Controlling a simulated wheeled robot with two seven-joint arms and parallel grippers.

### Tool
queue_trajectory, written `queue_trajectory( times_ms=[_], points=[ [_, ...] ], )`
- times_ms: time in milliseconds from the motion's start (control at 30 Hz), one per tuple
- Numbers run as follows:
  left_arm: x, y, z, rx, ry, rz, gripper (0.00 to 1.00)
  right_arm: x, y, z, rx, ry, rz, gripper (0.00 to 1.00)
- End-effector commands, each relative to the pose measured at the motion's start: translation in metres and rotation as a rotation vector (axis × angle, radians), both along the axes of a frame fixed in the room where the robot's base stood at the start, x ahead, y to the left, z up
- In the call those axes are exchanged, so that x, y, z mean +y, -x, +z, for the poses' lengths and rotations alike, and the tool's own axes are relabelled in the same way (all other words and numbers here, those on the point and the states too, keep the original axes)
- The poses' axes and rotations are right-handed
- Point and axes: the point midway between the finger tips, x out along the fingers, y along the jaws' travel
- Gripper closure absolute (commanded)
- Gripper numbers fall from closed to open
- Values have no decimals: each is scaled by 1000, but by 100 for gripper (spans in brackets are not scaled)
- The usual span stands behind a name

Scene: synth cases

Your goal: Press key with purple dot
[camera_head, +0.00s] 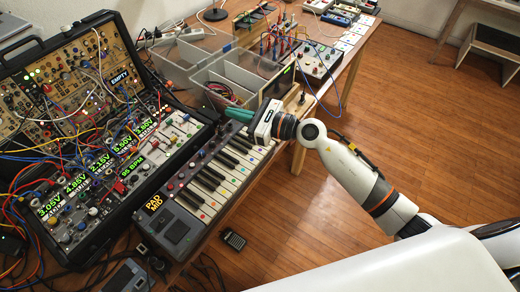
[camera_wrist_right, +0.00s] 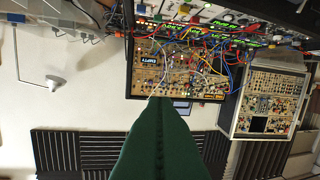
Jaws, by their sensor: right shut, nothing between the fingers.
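A small keyboard (camera_head: 197,203) with black and white keys lies along the front of the table, its "PAD MIO" display at the near left end. Small coloured dots mark the white keys; at this size I cannot tell which one is purple. My right gripper (camera_head: 222,98) has green fingers and is above the far end of the keyboard, pointing left. It is shut and empty. In the right wrist view the shut green fingers (camera_wrist_right: 160,112) fill the lower middle, and the keyboard's keys do not show. My left gripper is not in view.
A black modular synth case (camera_head: 75,115) with many loose patch cables stands left of the keyboard. Grey bins (camera_head: 190,52) and a white-panel device (camera_head: 318,62) with cables stand beyond. The wooden floor (camera_head: 440,130) is open to the right.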

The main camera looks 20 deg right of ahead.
Motion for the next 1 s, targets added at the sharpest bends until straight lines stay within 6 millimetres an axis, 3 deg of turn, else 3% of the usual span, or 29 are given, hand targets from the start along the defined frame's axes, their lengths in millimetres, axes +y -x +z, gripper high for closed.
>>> queue_trajectory(
  times_ms=[100,200,400,567,1000],
  points=[
    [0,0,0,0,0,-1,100,-14,-11,-34,-52,346,108,100],
    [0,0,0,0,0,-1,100,-35,-17,-59,-64,585,184,100],
    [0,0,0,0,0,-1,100,-71,-23,-86,-49,869,277,100],
    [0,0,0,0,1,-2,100,-81,-24,-91,-40,929,297,100],
    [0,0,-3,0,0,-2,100,-80,-23,-96,-40,927,297,100]
  ],
)
